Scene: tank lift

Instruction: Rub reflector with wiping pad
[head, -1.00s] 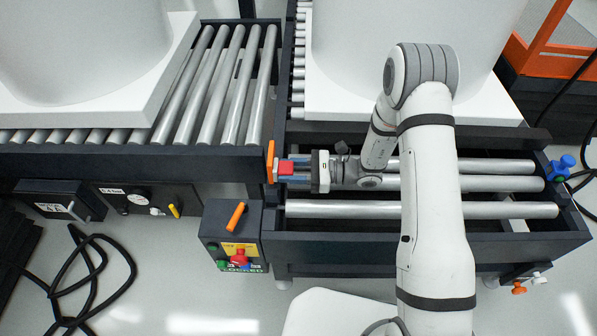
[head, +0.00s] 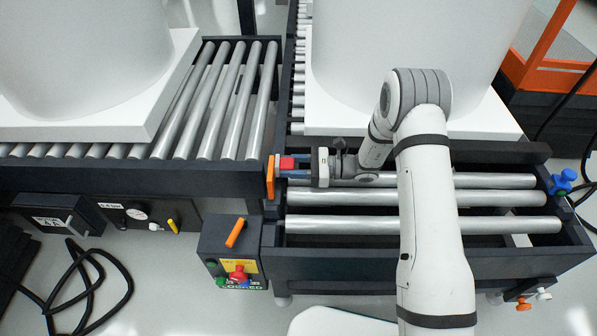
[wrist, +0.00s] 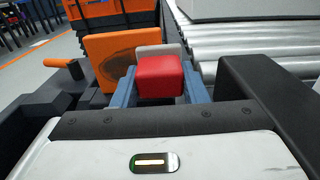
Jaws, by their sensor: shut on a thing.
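My gripper (head: 287,172) is shut on the wiping pad, whose red block (head: 287,163) sits between its blue fingers. In the wrist view the red block (wrist: 160,77) has a grey pad face (wrist: 158,49) on its far side. The reflector is an orange upright plate (head: 270,180) at the corner of the roller frames; the wrist view shows the orange plate (wrist: 97,47) with a darker round patch. The pad is at the plate's far edge in the head view, overlapping its right part in the wrist view. I cannot tell whether they touch.
Roller conveyors (head: 215,100) lie left and right, bearing large white tanks on white bases. A control box (head: 232,250) with an orange handle and a red knob stands below the plate. A black cable (head: 85,290) lies on the floor at lower left.

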